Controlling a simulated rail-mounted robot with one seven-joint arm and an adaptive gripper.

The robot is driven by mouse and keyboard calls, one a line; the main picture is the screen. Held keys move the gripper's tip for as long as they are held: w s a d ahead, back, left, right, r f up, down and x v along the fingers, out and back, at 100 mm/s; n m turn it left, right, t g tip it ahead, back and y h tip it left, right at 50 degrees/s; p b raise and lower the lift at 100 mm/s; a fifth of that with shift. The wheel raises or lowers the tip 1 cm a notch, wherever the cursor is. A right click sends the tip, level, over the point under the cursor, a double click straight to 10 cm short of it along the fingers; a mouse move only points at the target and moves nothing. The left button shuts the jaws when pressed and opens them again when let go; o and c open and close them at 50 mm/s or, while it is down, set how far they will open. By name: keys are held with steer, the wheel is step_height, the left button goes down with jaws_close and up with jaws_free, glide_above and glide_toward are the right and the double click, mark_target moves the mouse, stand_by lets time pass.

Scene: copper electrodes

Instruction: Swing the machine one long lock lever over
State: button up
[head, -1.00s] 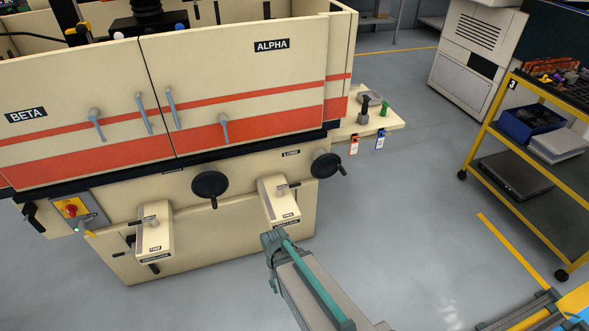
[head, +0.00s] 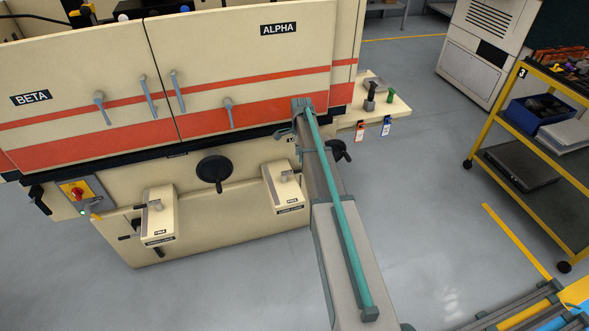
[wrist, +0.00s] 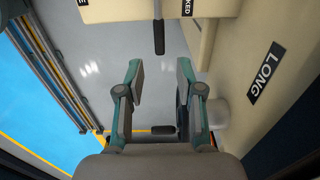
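The long lock is a cream box (head: 285,190) low on the machine front, just left of my arm in the head view. The wrist view shows its edge (wrist: 130,10) at the top, with a dark lever handle (wrist: 158,38) sticking out toward my gripper. The handle lies between a label ending in "E" and one ending in "KED", nearer the latter. My gripper (wrist: 160,70) is open and empty, and the handle's tip appears just ahead of the gap between the fingers, apparently untouched. Depth between them is hard to tell. The LONG label (wrist: 265,72) is at right.
A black handwheel (head: 340,150) is right beside my arm; another handwheel (head: 214,169) is left of the lock. A similar lock box (head: 158,215) stands further left. A side shelf (head: 395,108) holds small items. A yellow cart (head: 485,120) is at right. The floor in front is clear.

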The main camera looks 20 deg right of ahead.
mark_target(300, 170)
steer(key=shift+f+b, duration=2.15)
steer(key=shift+f, duration=1.9)
steer(key=shift+f, duration=0.35)
jaws_close()
